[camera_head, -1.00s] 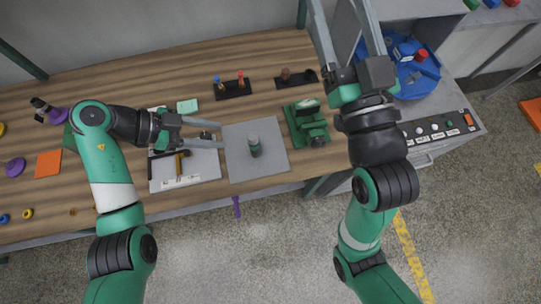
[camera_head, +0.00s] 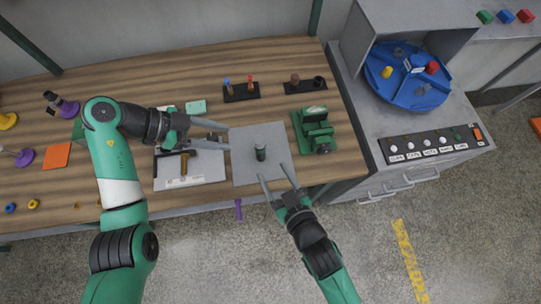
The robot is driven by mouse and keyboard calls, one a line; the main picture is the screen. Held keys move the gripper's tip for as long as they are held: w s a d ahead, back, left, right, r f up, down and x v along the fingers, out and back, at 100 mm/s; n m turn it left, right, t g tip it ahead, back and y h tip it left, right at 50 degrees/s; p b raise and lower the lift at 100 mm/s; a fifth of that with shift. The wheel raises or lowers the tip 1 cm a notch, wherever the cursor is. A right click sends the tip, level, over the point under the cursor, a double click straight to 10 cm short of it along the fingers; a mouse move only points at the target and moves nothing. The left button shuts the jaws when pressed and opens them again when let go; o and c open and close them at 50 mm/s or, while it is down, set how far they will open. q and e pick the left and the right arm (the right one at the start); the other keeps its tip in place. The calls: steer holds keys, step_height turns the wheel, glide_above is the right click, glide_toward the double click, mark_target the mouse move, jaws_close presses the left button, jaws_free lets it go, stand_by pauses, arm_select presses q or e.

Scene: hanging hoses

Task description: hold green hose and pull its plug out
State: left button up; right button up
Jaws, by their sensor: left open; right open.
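A short grey-green cylinder (camera_head: 260,152) stands upright on a grey square plate (camera_head: 273,134) at the middle of the bench. It may be the green hose, but I cannot make out a separate plug on it. My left gripper (camera_head: 227,137) is open and empty, its fingers pointing right over the plate's left edge, apart from the cylinder. My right gripper (camera_head: 273,172) is open and empty at the plate's front edge, its fingers pointing up the picture towards the cylinder without touching it.
A green vise (camera_head: 316,132) stands right of the plate. A white board with tools (camera_head: 190,172) lies to the left, partly under my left gripper. Black holders (camera_head: 241,91) stand behind. A cabinet with a blue turntable (camera_head: 405,88) and a button panel (camera_head: 428,146) is at right.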

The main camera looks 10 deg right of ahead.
mark_target(262, 155)
steer(key=x, duration=1.1)
steer(key=shift+w, duration=0.1)
